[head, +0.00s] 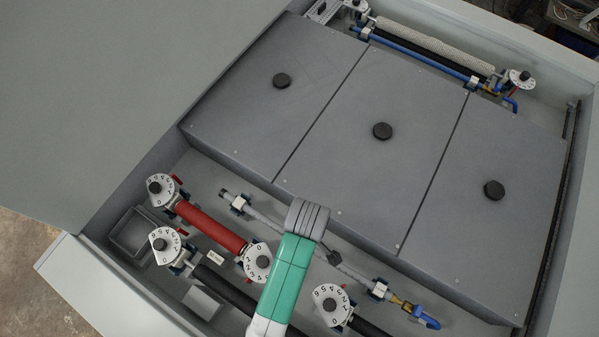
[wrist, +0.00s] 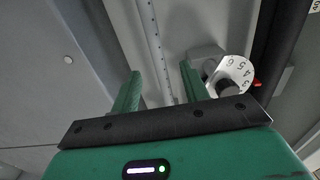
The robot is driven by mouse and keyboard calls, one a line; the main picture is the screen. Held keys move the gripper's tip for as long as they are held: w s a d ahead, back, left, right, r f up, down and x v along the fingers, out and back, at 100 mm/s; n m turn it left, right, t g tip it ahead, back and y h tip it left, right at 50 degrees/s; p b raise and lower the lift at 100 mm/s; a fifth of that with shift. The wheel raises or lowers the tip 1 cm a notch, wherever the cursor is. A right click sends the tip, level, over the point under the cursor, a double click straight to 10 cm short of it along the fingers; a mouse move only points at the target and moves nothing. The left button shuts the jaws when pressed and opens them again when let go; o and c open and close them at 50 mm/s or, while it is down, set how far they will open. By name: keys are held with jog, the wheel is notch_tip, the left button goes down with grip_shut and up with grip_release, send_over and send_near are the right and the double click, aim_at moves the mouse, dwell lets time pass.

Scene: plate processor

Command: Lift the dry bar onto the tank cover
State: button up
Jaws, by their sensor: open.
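A thin, pale grey bar with a row of small holes, which appears to be the dry bar (head: 262,217), lies low in the trough in front of the cover. Its right end meets a brass and blue fitting, and my arm hides part of its middle. In the wrist view the bar (wrist: 153,38) runs between the fingers of my open gripper (wrist: 160,72); contact cannot be told. The tank cover (head: 330,95) is three flat grey panels with black knobs, behind the bar. In the head view my arm hides most of the gripper.
A red roller (head: 210,226) and a black roller (head: 225,287) lie in front of the bar, with white numbered dials (head: 257,262) at their ends. A white roller (head: 435,46) and a blue tube (head: 415,55) lie behind the cover. The panels are clear between their knobs.

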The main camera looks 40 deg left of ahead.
jog(key=f, duration=0.7)
jog(key=shift+w+f, duration=0.1)
jog(key=shift+w, duration=0.1)
grip_shut()
